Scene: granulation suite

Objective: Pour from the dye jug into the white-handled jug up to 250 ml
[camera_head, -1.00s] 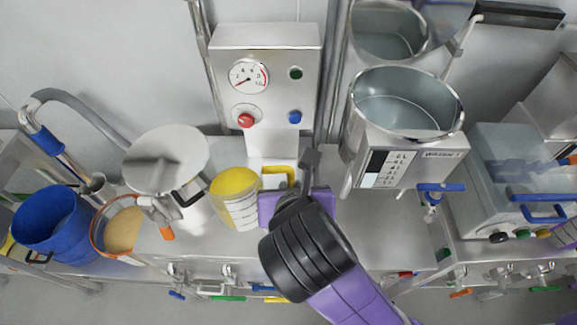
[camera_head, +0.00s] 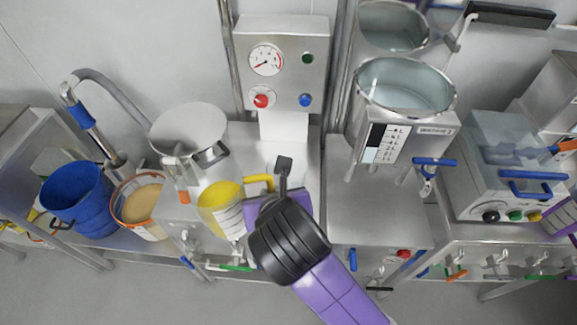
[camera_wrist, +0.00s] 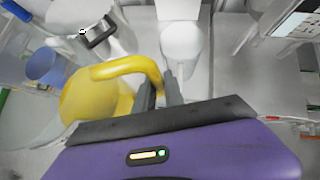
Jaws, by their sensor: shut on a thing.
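A clear graduated jug with a yellow top and yellow handle (camera_head: 221,207) is near the bench's front edge, left of the gauge panel. Its yellow handle also shows in the wrist view (camera_wrist: 128,67). My gripper (camera_wrist: 159,85) is shut on that handle, with dark fingers either side of its end. In the head view my gripper (camera_head: 283,172) is right of the jug, and my wrist hides part of the bench. I cannot tell whether this is the dye jug. I cannot make out a white-handled jug. A pale round shape (camera_wrist: 181,43) ahead in the wrist view is unclear.
A lidded steel vessel (camera_head: 188,128) stands behind the jug. An orange-rimmed tub (camera_head: 141,203) and blue bucket (camera_head: 78,198) are left. A gauge panel (camera_head: 283,65) rises behind my gripper. A steel bowl machine (camera_head: 405,90) is right; the bench (camera_head: 372,215) before it is mostly clear.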

